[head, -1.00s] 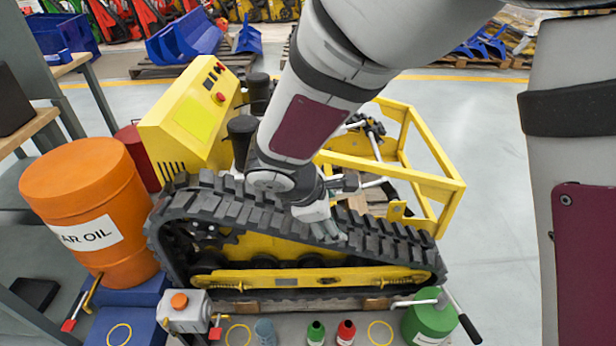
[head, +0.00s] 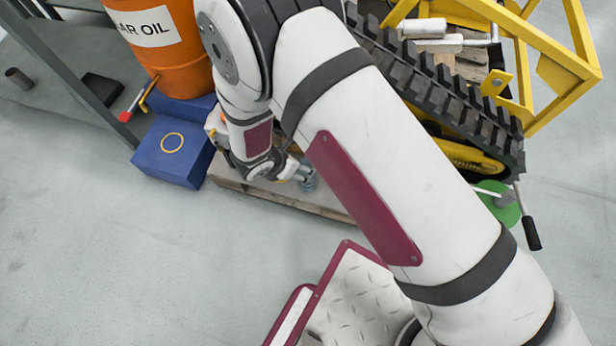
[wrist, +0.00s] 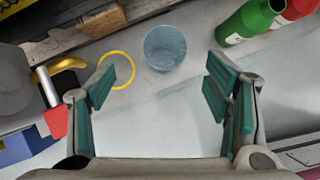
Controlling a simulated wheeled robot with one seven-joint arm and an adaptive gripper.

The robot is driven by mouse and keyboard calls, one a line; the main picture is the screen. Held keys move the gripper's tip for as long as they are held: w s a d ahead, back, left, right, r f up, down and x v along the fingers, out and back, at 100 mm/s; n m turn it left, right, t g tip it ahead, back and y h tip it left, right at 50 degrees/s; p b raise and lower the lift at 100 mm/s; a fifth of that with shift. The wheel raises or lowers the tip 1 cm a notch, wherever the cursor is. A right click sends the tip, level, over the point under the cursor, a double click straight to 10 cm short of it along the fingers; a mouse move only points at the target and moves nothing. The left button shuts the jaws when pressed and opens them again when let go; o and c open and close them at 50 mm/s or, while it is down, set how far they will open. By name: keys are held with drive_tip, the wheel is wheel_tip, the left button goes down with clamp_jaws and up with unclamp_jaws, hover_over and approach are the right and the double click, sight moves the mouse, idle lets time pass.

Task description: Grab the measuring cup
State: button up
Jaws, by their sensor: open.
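The measuring cup is a small blue-grey cup (wrist: 165,48), seen from above in the wrist view. It stands upright on the grey pallet surface, top centre of that view. My gripper (wrist: 165,88) is open and empty, its two teal-padded fingers spread wide. The cup lies ahead of the fingertips, in line with the gap between them, and not touching either finger. In the head view my gripper (head: 296,174) is low over the pallet, and a small blue-grey shape beside it appears to be the cup (head: 309,184), partly hidden by my arm.
A green bottle (wrist: 243,22) and a red one stand right of the cup. A yellow ring (wrist: 118,70) is marked left of it. The black track (head: 450,95) rises behind. Open floor lies in front.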

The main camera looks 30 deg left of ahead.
drive_tip(key=b+x, duration=0.3)
drive_tip(key=x, duration=0.6)
drive_tip(key=shift+d+f+b, duration=0.25)
drive_tip(key=shift+d+b, duration=0.1)
drive_tip(key=shift+b, duration=0.05)
drive_tip(key=c, duration=1.5)
drive_tip(key=shift+o, duration=0.2)
